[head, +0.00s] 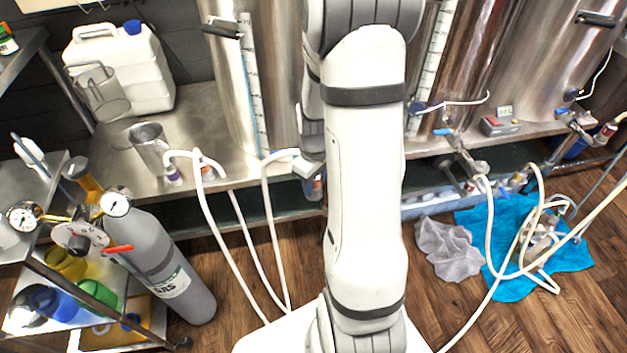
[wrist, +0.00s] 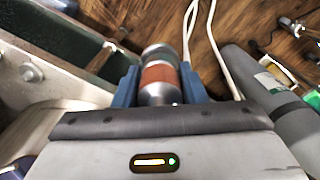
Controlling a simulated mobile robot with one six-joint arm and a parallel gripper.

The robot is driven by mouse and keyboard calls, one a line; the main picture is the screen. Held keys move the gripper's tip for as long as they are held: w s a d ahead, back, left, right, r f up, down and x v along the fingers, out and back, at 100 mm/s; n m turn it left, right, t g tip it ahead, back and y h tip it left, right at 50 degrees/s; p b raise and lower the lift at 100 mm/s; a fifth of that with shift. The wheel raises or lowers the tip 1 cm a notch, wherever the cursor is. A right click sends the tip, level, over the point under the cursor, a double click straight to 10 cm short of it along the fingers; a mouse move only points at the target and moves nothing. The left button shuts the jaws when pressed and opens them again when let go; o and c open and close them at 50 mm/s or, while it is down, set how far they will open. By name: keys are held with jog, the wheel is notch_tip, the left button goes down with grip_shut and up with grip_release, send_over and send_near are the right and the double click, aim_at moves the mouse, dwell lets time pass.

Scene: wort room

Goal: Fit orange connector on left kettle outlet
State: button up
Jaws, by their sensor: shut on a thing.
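My gripper (wrist: 160,88) shows in the wrist view, its blue fingers shut on the orange connector (wrist: 158,77), a metal cylinder with an orange band. A white hose (wrist: 188,35) shows beside the connector; where it joins is unclear. In the head view my arm hides most of the gripper and the connector. The left kettle (head: 228,70) is a tall steel vessel with a level scale, standing on the bench behind my arm. Its outlet is hidden behind my arm, and no outlet shows in the wrist view.
A steel bench (head: 215,130) carries a white jerrycan (head: 150,75) and a steel jug (head: 150,148). White hoses (head: 215,225) hang off its edge. A grey gas cylinder (head: 165,270) stands left. A blue cloth (head: 515,280) and grey rag (head: 448,250) lie right.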

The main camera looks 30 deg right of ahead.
jog(key=shift+f+b, duration=0.3)
jog(key=shift+f, duration=0.1)
jog(key=o, duration=1.1)
jog(key=shift+o, duration=0.2)
notch_tip(320, 180, up, 8)
jog(key=shift+a+r+p, duration=0.1)
jog(key=shift+r+p, duration=0.1)
jog(key=shift+p, duration=0.9)
jog(key=s+a+r+m+t+p, duration=0.1)
jog(key=s+a+r+p, duration=0.3)
jog(key=r, duration=0.5)
jog(key=s+a+r+m+p, duration=0.2)
jog(key=s+a+r+p, duration=0.2)
jog(key=r, duration=0.5)
jog(key=s+a+r+m+t+p, duration=0.1)
jog(key=s+a+r+p, duration=0.3)
jog(key=r, duration=0.5)
jog(key=shift+a+t+p, duration=0.15)
jog(key=shift+t+p, duration=0.15)
jog(key=shift+p, duration=0.65)
